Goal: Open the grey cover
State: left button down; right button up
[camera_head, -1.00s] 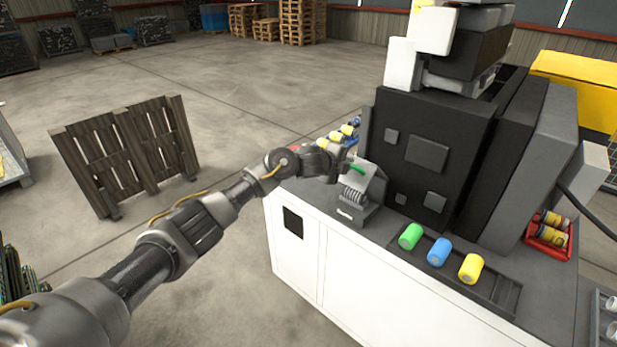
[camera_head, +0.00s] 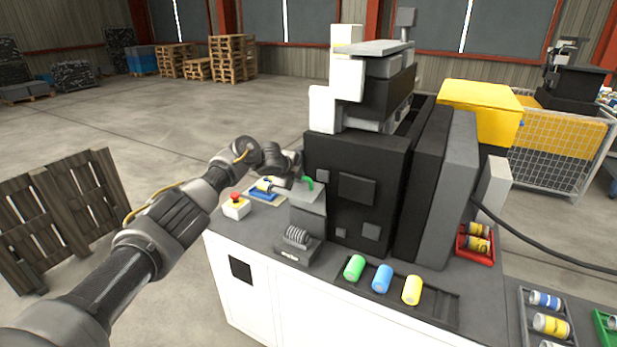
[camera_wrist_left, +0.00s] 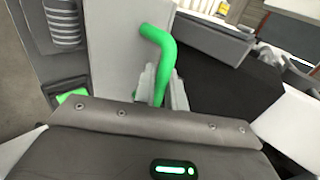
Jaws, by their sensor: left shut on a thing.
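The grey cover (camera_head: 308,222) stands raised behind a small fixture with a ribbed grey cylinder (camera_head: 296,236), which is exposed on the bench. A green handle (camera_head: 308,182) is at the cover's upper edge. In the left wrist view the cover (camera_wrist_left: 112,45) is a flat light-grey plate, and the bent green handle (camera_wrist_left: 163,45) runs down between my fingers. My left gripper (camera_head: 297,185) is at the top of the cover; in the wrist view the gripper (camera_wrist_left: 160,88) is shut on the handle. My right gripper is in neither view.
A black machine block (camera_head: 355,190) stands close right of the cover. A red-topped button box (camera_head: 236,206) and a blue tray (camera_head: 264,190) lie to the left. Green, blue and yellow cylinders (camera_head: 382,278) sit in a front rack (camera_head: 440,310). Open floor lies behind the bench.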

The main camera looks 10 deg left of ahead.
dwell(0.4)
pick_arm(q)
jog(key=c, duration=1.5)
grip_release()
jog(key=shift+s+a+r, duration=0.1)
jog(key=shift+s+r, duration=0.25)
jog(key=shift+s, duration=0.05)
jog(key=b+v, duration=0.3)
jog(key=v, duration=0.7)
jog(key=shift+w, duration=0.2)
